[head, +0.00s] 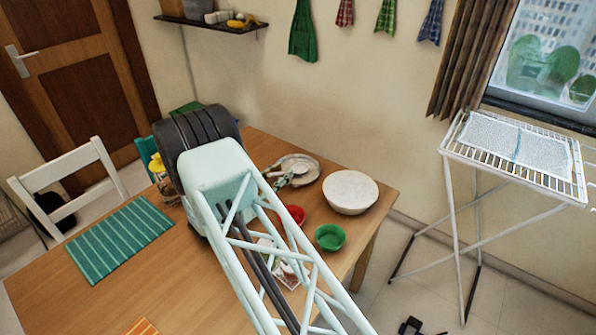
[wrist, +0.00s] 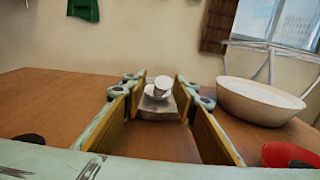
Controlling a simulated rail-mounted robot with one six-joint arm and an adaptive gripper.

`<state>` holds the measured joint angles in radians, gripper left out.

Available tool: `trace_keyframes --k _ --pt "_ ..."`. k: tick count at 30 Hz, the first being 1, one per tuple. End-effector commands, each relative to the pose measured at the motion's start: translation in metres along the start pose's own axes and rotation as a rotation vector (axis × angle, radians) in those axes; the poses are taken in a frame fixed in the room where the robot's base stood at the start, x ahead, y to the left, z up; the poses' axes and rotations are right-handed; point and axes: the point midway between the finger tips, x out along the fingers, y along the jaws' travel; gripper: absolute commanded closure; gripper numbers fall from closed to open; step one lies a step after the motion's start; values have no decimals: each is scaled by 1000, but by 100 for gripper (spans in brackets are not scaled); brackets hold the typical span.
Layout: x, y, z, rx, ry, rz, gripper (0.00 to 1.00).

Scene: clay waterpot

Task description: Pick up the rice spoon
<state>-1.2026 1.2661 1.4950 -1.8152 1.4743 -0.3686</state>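My gripper (wrist: 159,96) is open, with its two yellow-lined fingers spread apart. In the wrist view a small white rounded piece (wrist: 162,83) shows between the fingertips, above a grey, shiny piece (wrist: 158,108). Either could be part of the rice spoon, but I cannot tell its full shape. In the head view my gripper tips (head: 284,180) are over the near edge of a grey round plate (head: 313,172) with pale items on it. No finger visibly grips anything. No complete rice spoon can be made out; my arm hides part of the table.
A large white bowl (head: 350,191) stands right of the plate, with a red bowl (head: 294,214) and a green bowl (head: 330,237) nearer. A striped teal placemat (head: 120,239) lies on the left of the wooden table (head: 75,296). A white chair (head: 70,180) stands behind it.

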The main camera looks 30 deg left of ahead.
Motion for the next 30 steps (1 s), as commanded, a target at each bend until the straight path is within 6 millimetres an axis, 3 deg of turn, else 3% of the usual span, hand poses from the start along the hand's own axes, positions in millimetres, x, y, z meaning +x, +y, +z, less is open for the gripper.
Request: trace_keyframes --k 9,20,30 --pt "0 0 0 0 0 0 100" --pt "0 0 2 0 0 0 100" --pt "0 0 31 2 -1 0 100"
